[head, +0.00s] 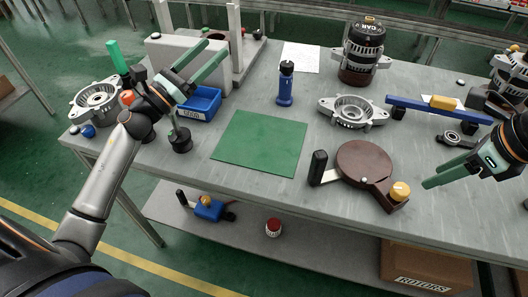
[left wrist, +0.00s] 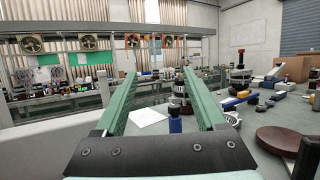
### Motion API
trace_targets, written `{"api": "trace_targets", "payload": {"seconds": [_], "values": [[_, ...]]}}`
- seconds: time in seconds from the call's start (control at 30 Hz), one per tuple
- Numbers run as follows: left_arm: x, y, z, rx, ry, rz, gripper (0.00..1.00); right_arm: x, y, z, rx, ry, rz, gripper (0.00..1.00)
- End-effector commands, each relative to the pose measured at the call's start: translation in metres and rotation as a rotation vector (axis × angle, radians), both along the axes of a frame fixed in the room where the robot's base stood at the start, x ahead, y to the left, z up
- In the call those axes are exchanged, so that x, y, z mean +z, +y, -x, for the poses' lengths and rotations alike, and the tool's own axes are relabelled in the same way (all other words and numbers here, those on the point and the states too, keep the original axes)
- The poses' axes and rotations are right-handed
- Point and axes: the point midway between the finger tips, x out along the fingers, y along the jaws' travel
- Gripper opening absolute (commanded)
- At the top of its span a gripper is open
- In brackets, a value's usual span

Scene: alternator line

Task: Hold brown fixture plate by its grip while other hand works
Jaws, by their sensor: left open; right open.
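The brown fixture plate (head: 364,162) lies on the grey table near its front edge, right of the green mat; it also shows at the lower right of the left wrist view (left wrist: 283,140). Its black upright grip (head: 318,167) is on its left side, and an orange-yellow knob (head: 400,191) is on its right end. My left gripper (head: 209,60) is open and empty, raised over the table's left part, well away from the plate. It also shows in the left wrist view (left wrist: 160,90). My right gripper (head: 430,182) is open and empty to the right of the plate, apart from it.
A green mat (head: 260,143) lies bare left of the plate. A blue upright tool (head: 285,84), an alternator housing (head: 353,110) and an assembled alternator (head: 363,50) stand behind. A blue bar (head: 438,109) lies at right. A blue bin (head: 203,103) is below my left gripper.

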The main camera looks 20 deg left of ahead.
Motion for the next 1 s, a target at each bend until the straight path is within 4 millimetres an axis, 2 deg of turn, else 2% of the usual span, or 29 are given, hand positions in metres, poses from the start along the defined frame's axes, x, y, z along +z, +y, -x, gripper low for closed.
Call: {"api": "trace_targets", "payload": {"seconds": [0.03, 0.2, 0.3, 0.4, 0.5, 0.7, 0.83, 1.0], "values": [[-0.008, -0.03, 0.004, -0.055, -0.001, -0.085, 0.72, 0.0, 0.0, 0.0, 0.0, 0.0, 0.0, 0.5], [-0.05, -0.12, 0.031, -0.237, -0.008, -0.337, 0.72, 0.0, 0.0, 0.0, 0.0, 0.0, 0.0, 0.5], [-0.084, -0.162, 0.057, -0.346, 0.009, -0.424, 0.72, 0.0, 0.0, 0.0, 0.0, 0.0, 0.0, 0.5], [-0.122, -0.188, 0.087, -0.426, 0.073, -0.419, 0.72, 0.0, 0.0, 0.0, 0.0, 0.0, 0.0, 0.5], [-0.151, -0.195, 0.109, -0.459, 0.157, -0.348, 0.72, 0.0, 0.0, 0.0, 0.0, 0.0, 0.0, 0.5], [-0.179, -0.195, 0.13, -0.467, 0.263, -0.241, 0.72, 0.0, 0.0, 0.0, 0.0, 0.0, 0.0, 0.5], [-0.183, -0.197, 0.131, -0.466, 0.281, -0.218, 0.72, 0.0, 0.0, 0.0, 0.0, 0.0, 0.0, 0.5], [-0.183, -0.213, 0.117, -0.466, 0.279, -0.217, 0.72, 0.0, 0.0, 0.0, 0.0, 0.0, 0.0, 0.5]]}}
